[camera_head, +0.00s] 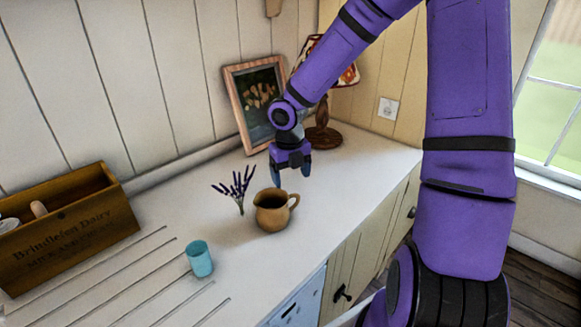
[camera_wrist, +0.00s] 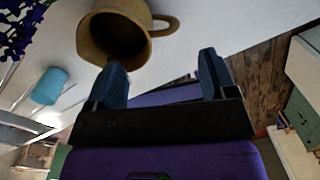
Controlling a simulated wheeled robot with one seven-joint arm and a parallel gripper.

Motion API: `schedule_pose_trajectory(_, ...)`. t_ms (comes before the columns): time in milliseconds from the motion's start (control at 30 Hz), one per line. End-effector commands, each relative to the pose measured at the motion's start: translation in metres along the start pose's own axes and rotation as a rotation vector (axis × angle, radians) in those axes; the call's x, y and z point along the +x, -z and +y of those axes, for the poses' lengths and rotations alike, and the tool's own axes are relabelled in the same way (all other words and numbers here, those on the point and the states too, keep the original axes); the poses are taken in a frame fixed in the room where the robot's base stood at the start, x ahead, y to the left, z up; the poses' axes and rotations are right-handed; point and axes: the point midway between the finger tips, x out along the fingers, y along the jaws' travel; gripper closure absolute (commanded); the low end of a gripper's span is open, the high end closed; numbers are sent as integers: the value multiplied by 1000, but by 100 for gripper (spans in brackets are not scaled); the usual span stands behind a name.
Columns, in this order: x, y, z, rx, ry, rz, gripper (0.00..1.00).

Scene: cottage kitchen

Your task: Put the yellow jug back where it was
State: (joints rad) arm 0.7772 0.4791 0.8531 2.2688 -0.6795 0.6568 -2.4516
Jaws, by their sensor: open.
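The yellow jug (camera_head: 272,211) stands upright on the white counter (camera_head: 334,184), its handle toward the right. It also shows in the wrist view (camera_wrist: 121,36), at the top and beyond the fingers. My gripper (camera_head: 290,178) is above the counter, just behind and above the jug. In the wrist view its two blue fingers (camera_wrist: 164,78) are spread apart, with nothing between them. The jug looks apart from the fingers.
A lavender sprig (camera_head: 238,188) is just left of the jug, and a blue cup (camera_head: 199,259) stands nearer the front. A wooden crate (camera_head: 66,232) is at the left. A framed picture (camera_head: 239,101) and a lamp (camera_head: 323,135) stand at the back. The counter right of the jug is clear.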

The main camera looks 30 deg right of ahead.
Motion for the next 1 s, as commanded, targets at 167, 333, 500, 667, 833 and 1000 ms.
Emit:
schedule_pose_trajectory(167, -19, 0, -1, 1, 1, -1, 22)
schedule_pose_trajectory(333, -30, 4, 0, 63, 24, -2, 22)
schedule_pose_trajectory(500, -54, 21, -2, 350, 103, -34, 22)
schedule_pose_trajectory(667, -90, 44, -4, 735, 158, -112, 22)
schedule_pose_trajectory(833, -129, 72, -4, 1151, 146, -218, 22)
schedule_pose_trajectory(1000, -168, 104, -3, 1569, 55, -311, 22)
